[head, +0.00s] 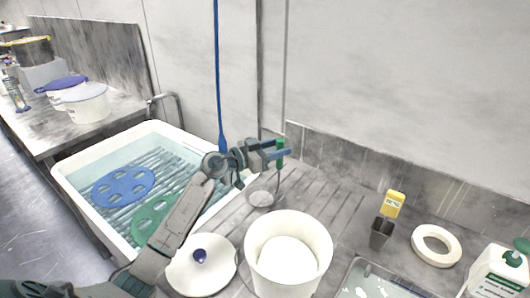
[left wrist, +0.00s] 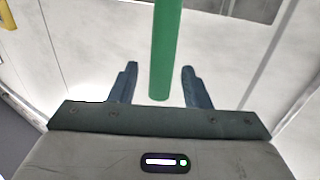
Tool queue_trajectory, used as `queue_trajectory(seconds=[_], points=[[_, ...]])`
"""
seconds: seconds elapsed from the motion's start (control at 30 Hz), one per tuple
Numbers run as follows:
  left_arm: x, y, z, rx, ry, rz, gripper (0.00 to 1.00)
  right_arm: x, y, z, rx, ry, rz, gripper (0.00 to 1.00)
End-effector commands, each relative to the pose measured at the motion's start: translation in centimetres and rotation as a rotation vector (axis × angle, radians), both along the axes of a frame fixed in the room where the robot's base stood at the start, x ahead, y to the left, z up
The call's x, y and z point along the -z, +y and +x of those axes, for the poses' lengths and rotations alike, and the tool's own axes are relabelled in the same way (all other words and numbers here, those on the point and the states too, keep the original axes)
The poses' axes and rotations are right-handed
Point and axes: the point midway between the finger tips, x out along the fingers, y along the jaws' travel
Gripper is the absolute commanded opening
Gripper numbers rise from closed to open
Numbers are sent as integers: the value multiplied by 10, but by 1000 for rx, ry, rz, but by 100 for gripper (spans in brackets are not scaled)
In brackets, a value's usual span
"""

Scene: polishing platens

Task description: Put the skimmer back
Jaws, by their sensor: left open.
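The skimmer has an upright green handle (head: 281,148) and a thin stem that runs down to a pale round bowl (head: 262,198). The bowl is low over the ribbed grey drainboard; I cannot tell whether it touches. My left gripper (head: 277,153) is open at the handle. In the left wrist view the green handle (left wrist: 162,50) stands between the two open fingers (left wrist: 159,85), with a gap on each side. My right gripper is not in view.
A white bucket (head: 318,240) and a white lid with a blue knob (head: 181,270) are in front. A water tub (head: 72,188) with blue and green discs is left. A dark holder (head: 380,234), a white ring (head: 418,238) and a bottle (head: 492,272) stand right.

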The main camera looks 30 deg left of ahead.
Motion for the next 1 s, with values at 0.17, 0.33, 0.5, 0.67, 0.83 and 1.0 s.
queue_trajectory(seconds=[0.17, 0.33, 0.5, 0.67, 0.83, 1.0], points=[[4, 14, -19, -1, 3, 6, 43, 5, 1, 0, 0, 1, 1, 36], [4, 32, -45, -1, 4, 6, 43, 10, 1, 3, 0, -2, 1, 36], [5, 48, -67, -1, 5, 6, 43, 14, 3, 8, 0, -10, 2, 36], [4, 59, -83, 0, 3, 5, 43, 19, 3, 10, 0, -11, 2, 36], [4, 66, -93, 0, 3, 3, 43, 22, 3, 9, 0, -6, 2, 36], [2, 68, -97, 0, 2, 1, 43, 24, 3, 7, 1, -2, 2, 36]])
